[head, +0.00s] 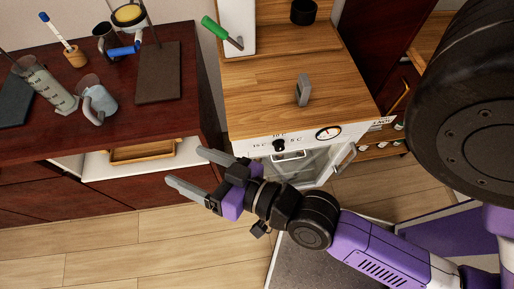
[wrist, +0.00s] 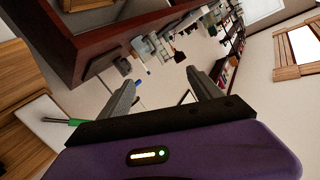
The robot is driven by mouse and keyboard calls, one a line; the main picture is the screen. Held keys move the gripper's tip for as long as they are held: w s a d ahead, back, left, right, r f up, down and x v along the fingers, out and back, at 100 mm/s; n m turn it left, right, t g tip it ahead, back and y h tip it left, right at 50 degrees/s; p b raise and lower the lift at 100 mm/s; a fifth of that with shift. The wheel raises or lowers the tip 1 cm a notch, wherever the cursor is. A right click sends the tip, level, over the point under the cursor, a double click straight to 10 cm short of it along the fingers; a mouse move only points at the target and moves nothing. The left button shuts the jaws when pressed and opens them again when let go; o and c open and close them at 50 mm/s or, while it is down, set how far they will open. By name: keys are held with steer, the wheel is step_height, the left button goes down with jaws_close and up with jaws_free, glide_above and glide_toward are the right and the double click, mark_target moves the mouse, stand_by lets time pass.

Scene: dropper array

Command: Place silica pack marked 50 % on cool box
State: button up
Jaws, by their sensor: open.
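The cool box (head: 290,165) is a cabinet with a wooden top, a front panel with a knob, a gauge and printed temperatures, and a glass door below. A small grey upright object (head: 303,90) stands on its wooden top (head: 260,100); I cannot tell whether it is a silica pack, and no 50 % marking is readable. My gripper (head: 186,171) is open and empty. It is in front of the gap between the dark red bench and the cool box, pointing left. In the wrist view its two fingers (wrist: 158,90) are apart with nothing between them.
The dark red bench (head: 195,95) at left holds a graduated cylinder (head: 48,90), a jug (head: 98,100) and a stand with a dark base (head: 158,75). A green-handled tool (head: 218,30) and a black cup (head: 304,11) are at the cool box's back. Floor (head: 80,240) is clear.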

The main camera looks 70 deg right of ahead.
steer(key=s+d+f+n+g+y, duration=0.1)
steer(key=s+n, duration=0.4)
steer(key=s, duration=0.9)
steer(key=shift+s+d+n+y, duration=0.3)
steer(key=shift+s+n+y, duration=0.1)
steer(key=shift+y, duration=0.2)
steer(key=shift+w+f, duration=0.1)
steer(key=shift+f, duration=0.05)
steer(key=shift+f+b, duration=0.7)
steer(key=shift+b, duration=0.05)
